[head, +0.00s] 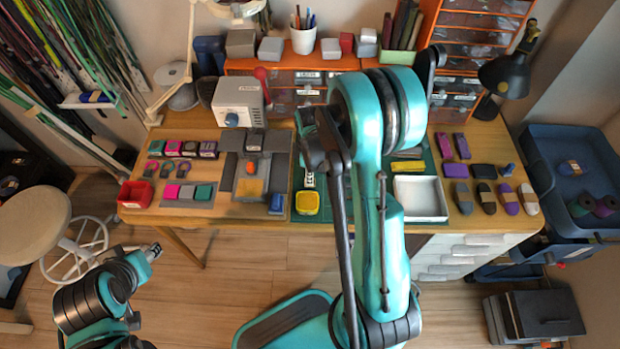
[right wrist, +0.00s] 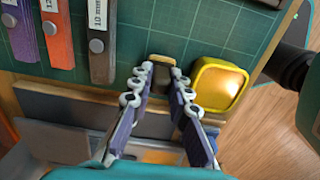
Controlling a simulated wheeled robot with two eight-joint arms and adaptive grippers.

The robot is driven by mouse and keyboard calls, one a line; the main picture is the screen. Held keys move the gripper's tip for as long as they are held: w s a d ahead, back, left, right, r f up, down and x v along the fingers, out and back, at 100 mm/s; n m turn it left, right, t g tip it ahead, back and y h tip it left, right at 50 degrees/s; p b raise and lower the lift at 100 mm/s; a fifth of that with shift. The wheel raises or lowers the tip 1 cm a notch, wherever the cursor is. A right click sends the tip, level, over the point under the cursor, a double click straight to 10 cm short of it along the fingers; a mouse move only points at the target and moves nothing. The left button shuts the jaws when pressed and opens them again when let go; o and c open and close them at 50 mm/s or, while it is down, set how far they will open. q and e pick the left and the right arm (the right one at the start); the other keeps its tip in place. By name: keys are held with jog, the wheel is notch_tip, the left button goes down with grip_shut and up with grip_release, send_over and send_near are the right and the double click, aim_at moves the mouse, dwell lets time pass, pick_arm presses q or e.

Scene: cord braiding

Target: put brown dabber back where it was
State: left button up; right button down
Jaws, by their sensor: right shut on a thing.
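The brown dabber (right wrist: 161,70) shows in the right wrist view as a small dark brown piece with a tan edge, between my right fingertips. My right gripper (right wrist: 160,76) is shut on it, over the edge of the green cutting mat (right wrist: 150,18). I cannot tell whether the dabber touches the surface. A yellow box (right wrist: 218,84) is just right of the fingertips there; it also shows in the head view (head: 307,202). In the head view my right arm hides the dabber. My left gripper (head: 153,250) is low at the left, off the table; its jaws are too small to judge.
Labelled gauge strips (right wrist: 101,40) lie on the mat left of the fingers. A grey tray (right wrist: 75,140) is close below them. A white tray (head: 420,198) and several dark and purple pieces lie at the table's right. A red box (head: 135,194) stands at the left.

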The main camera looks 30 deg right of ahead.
jog(key=shift+f, duration=0.35)
jog(key=shift+r, duration=0.1)
jog(key=shift+f, duration=0.25)
jog(key=c, duration=1.4)
grip_release()
jog(key=shift+c, duration=0.2)
jog(key=shift+r, duration=0.1)
jog(key=shift+r, duration=0.1)
